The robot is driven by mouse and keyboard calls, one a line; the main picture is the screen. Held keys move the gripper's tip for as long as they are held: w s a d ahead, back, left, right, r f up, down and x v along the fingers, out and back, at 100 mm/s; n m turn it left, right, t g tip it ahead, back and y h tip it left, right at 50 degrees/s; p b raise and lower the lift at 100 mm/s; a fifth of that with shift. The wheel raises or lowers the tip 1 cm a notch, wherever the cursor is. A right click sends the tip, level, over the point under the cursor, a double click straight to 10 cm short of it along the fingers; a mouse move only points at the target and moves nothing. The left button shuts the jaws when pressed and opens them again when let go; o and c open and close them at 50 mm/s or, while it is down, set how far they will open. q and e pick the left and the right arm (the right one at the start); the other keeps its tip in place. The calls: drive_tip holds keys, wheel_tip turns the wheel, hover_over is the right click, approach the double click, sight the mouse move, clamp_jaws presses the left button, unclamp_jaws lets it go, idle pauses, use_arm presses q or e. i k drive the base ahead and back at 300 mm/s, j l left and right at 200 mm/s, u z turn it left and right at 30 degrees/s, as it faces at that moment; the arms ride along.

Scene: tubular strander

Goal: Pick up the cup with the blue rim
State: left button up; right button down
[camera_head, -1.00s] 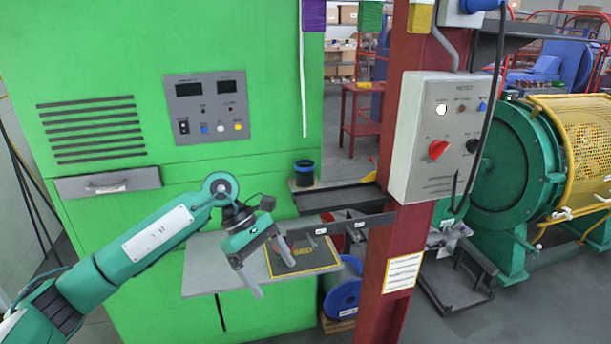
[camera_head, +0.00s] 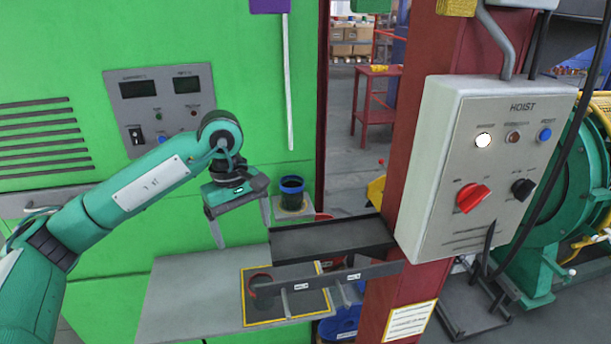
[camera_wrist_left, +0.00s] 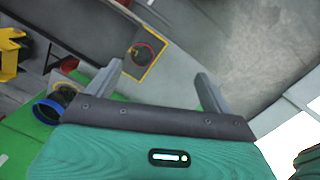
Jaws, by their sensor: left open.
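The cup with the blue rim (camera_head: 291,193) is dark and stands upright on a small ledge (camera_head: 308,212) against the green cabinet. In the left wrist view its blue rim (camera_wrist_left: 47,112) shows at the left, partly covered by my gripper's body. My left gripper (camera_head: 244,234) is open and empty, with its fingers pointing down. It is just left of the cup in the head view and apart from it. In the left wrist view the open fingers (camera_wrist_left: 158,70) have nothing between them. My right gripper is in neither view.
A second dark cup with a reddish rim (camera_head: 261,288) stands on the yellow-edged mat (camera_head: 303,303) on the grey table (camera_head: 185,295). A dark tray-like shelf (camera_head: 330,238) lies right of the ledge. The red post with the hoist box (camera_head: 480,170) stands further right.

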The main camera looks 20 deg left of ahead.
sight(292, 186)
drive_tip(key=i, duration=1)
